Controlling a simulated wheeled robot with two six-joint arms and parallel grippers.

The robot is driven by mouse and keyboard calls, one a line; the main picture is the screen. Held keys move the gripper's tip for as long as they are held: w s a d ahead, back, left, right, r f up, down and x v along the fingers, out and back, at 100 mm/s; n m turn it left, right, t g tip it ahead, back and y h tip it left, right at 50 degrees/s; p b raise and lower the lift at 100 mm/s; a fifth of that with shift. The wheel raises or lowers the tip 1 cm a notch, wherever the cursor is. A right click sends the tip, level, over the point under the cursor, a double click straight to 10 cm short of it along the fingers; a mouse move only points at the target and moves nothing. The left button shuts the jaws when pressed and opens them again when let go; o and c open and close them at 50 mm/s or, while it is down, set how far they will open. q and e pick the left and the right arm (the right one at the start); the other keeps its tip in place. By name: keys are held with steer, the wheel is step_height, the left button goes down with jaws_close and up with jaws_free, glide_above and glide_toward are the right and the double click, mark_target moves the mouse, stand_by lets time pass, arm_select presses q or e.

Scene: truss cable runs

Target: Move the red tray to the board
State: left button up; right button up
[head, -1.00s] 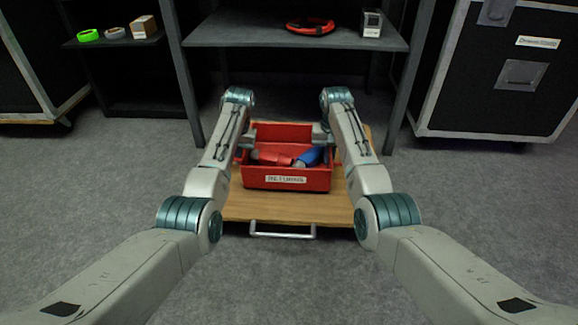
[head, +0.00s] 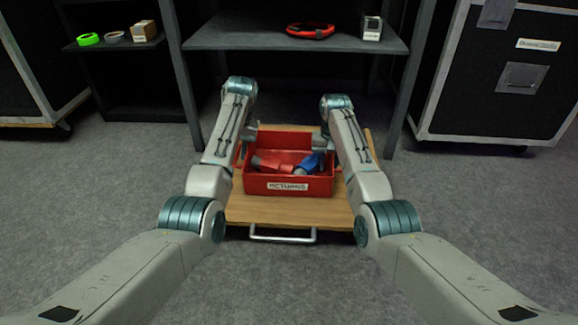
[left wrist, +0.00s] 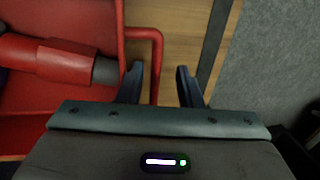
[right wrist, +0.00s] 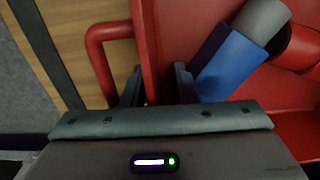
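The red tray (head: 255,181), with a white label on its front, is over the wooden board (head: 285,212), which has a metal handle at its near edge. The tray looks level and seems to rest on the board. It holds red and blue items. My left gripper (left wrist: 160,88) is open, with the tray's red side handle (left wrist: 157,62) between its fingers. My right gripper (right wrist: 157,88) is open, with the tray's side wall between its fingers and the other side handle (right wrist: 95,55) to the left. In the head view my right gripper (head: 323,143) is partly hidden.
A dark shelf (head: 240,42) behind holds a red ring-shaped item (head: 310,30) and a small box (head: 372,27). A side shelf (head: 108,42) holds several small items. Black cases stand left and right (head: 495,85). The grey floor around the board is clear.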

steer(key=shift+r, duration=0.25)
arm_select(q)
step_height(320, 180, up, 7)
steer(key=d, duration=0.1)
steer(key=shift+d, duration=0.2)
arm_select(e)
step_height(320, 180, up, 12)
steer(key=shift+f, duration=0.25)
arm_select(q)
steer(key=shift+f, duration=0.1)
